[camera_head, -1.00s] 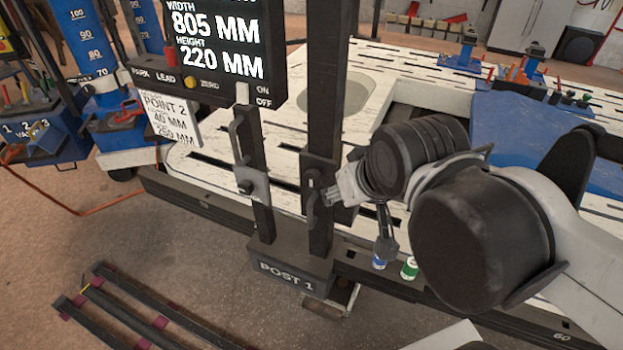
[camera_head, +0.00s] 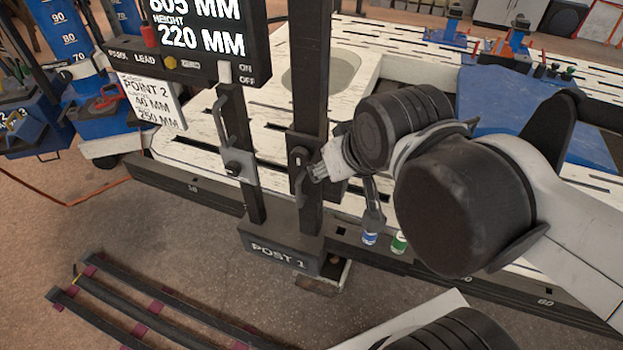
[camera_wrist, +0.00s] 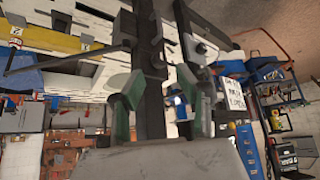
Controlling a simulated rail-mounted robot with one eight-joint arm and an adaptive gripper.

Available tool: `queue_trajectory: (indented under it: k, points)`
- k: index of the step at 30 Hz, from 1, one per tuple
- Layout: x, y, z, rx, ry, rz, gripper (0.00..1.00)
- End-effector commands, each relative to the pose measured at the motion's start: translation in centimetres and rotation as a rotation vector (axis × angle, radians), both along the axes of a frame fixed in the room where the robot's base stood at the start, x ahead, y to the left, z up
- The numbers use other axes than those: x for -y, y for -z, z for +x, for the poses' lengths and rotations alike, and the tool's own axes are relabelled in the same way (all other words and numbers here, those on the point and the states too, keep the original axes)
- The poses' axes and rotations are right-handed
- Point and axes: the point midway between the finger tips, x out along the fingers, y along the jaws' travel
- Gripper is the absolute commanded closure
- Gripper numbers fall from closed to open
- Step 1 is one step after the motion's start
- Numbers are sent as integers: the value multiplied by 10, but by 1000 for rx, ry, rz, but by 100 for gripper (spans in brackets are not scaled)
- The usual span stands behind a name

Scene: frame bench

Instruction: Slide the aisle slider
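The right bar carries a dark slider with an upright handle (camera_head: 299,172). No label shows which one is the aisle slider. My gripper (camera_head: 318,173) is at the right slider's handle; I cannot tell if it touches. In the wrist view my gripper (camera_wrist: 158,88) has its green-padded fingers apart, with a dark bar (camera_wrist: 151,105) showing between them.
A display panel (camera_head: 205,36) with a row of switches hangs at the upper left, close to the left bar. A white slotted bench (camera_head: 215,150) lies behind the post. Blue and green cans (camera_head: 370,237) stand right of the base. Dark rails (camera_head: 150,310) lie on the floor.

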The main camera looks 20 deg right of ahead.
Motion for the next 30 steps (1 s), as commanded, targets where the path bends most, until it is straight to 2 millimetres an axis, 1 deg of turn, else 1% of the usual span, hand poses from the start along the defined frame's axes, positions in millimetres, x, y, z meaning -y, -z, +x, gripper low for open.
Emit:
queue_trajectory:
  k: [9,14,23,30]
  points:
    - [0,0,1,-4,-10,-8,67]
    - [-2,4,12,-46,-107,-86,67]
    - [-8,23,56,-210,-487,-367,67]
    - [-17,47,94,-352,-810,-566,67]
